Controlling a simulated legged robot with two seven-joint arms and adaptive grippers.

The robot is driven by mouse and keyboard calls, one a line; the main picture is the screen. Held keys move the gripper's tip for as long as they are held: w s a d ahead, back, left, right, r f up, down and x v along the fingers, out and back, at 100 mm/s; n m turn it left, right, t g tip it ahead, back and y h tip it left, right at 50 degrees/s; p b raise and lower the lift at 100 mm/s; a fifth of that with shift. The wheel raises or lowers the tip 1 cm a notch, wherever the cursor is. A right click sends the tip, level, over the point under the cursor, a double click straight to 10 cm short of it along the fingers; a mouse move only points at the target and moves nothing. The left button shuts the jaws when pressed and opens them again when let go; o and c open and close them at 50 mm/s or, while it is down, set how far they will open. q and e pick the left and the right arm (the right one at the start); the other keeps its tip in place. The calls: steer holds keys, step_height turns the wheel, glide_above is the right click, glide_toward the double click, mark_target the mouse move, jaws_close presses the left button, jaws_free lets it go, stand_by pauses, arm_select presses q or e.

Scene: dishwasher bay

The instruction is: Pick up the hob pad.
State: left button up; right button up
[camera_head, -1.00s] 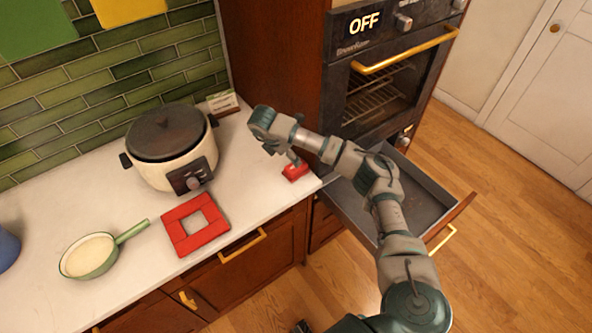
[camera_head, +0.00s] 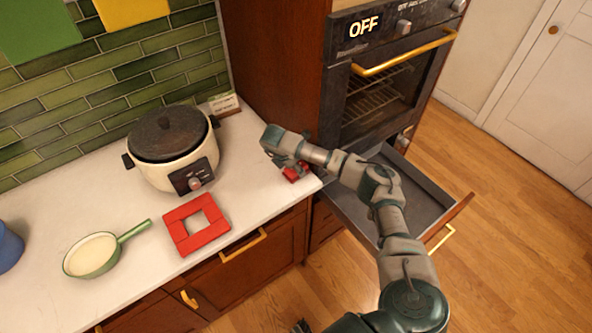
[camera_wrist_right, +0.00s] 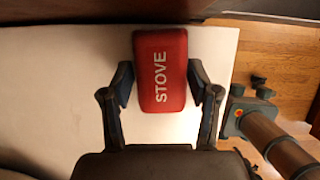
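The hob pad (camera_head: 293,174) is a small red block near the right front corner of the white counter. It is partly hidden by my right gripper in the head view. In the right wrist view the pad (camera_wrist_right: 160,70) shows a red top lettered STOVE. My right gripper (camera_wrist_right: 160,84) is open, with one finger at each long side of the pad. I cannot tell whether the fingers touch it. In the head view the right gripper (camera_head: 287,168) is low over the counter. Only a dark tip, perhaps of my left gripper (camera_head: 301,326), shows at the bottom edge.
A red square frame (camera_head: 196,242), a green-rimmed pan (camera_head: 91,255) and a cream cooker (camera_head: 172,174) stand to the left on the counter. An open grey drawer (camera_head: 420,187) lies right of the counter, below the oven (camera_head: 393,83).

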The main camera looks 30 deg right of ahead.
steer(key=c, duration=0.7)
steer(key=shift+r, duration=0.45)
steer(key=r, duration=0.2)
steer(key=shift+s+a+r+b, duration=0.3)
steer(key=shift+s+b, duration=0.05)
steer(key=shift+b, duration=0.05)
steer(key=s+a, duration=0.3)
steer(key=s+a+r, duration=0.1)
steer(key=s+a, duration=0.6)
steer(key=shift+s+a+r+p, duration=0.25)
steer(key=shift+s+a+p, duration=0.1)
steer(key=shift+p, duration=0.05)
